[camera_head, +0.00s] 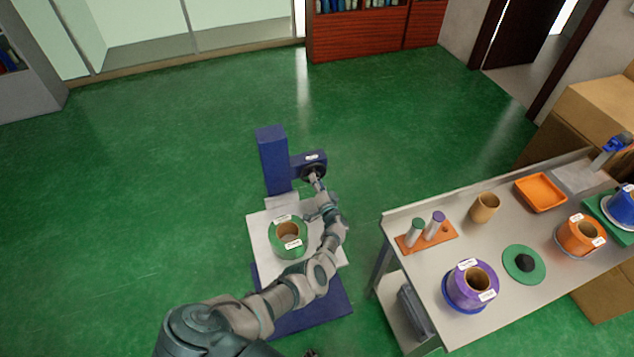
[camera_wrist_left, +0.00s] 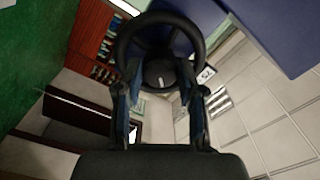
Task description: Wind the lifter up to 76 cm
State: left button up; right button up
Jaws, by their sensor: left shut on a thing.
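The lifter is a blue column (camera_head: 272,160) on a blue base, with a pale platform (camera_head: 262,235) low on it. A green roll (camera_head: 288,238) with a brown core and white labels sits on the platform. A black handwheel (camera_head: 313,168) is on the blue side arm of the column; it also shows in the left wrist view (camera_wrist_left: 160,75). My left gripper (camera_head: 316,184) reaches up to the wheel and is shut on it; in the left wrist view its two fingers (camera_wrist_left: 160,100) lie at the wheel's near rim.
A steel table (camera_head: 400,222) stands to the right, carrying a purple roll (camera_head: 470,286), an orange roll (camera_head: 578,235), an orange tray (camera_head: 540,192) and a rack with two cylinders (camera_head: 427,236). Cardboard boxes (camera_head: 590,120) are behind it. The green floor left of the lifter is clear.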

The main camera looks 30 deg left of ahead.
pick_arm(q)
jog(key=m, duration=0.8)
jog(key=shift+s+d+f+m, duration=0.15)
jog(key=shift+d+f+m, duration=0.05)
jog(key=shift+f+m, duration=0.2)
dwell(0.4)
jog(key=o, duration=1.1)
jog(key=shift+o, duration=0.2)
jog(key=v, duration=0.7)
jog(key=shift+d, duration=0.1)
